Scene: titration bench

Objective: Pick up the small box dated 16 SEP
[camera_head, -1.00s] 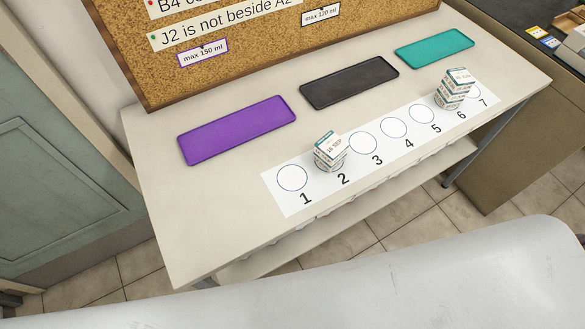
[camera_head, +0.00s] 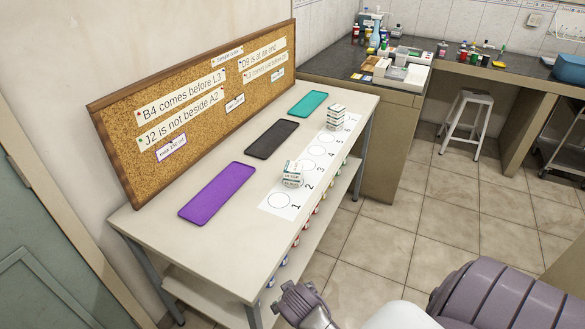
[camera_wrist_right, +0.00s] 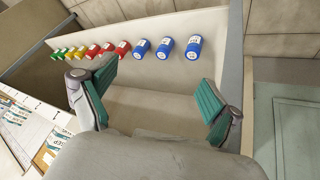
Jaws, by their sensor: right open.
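Small white boxes with teal marks stand in a stack (camera_head: 293,173) by circle 2 on the white numbered strip (camera_head: 268,207) in the head view. The earlier head view shows a 16 SEP label on the upper box there; the print is now too small to read surely. Another stack (camera_head: 335,115) stands near circle 6. My right gripper (camera_head: 302,300) is at the bottom of the head view, in front of the table and apart from the boxes. In the right wrist view its green-padded fingers (camera_wrist_right: 157,82) are spread and empty. My left gripper is out of view.
Purple (camera_head: 217,193), black (camera_head: 271,139) and teal (camera_head: 307,104) trays lie behind the strip. A corkboard (camera_head: 140,120) stands at the back. The lower shelf holds coloured bottles, including blue ones (camera_wrist_right: 193,48). Open floor (camera_head: 400,230) lies right of the table.

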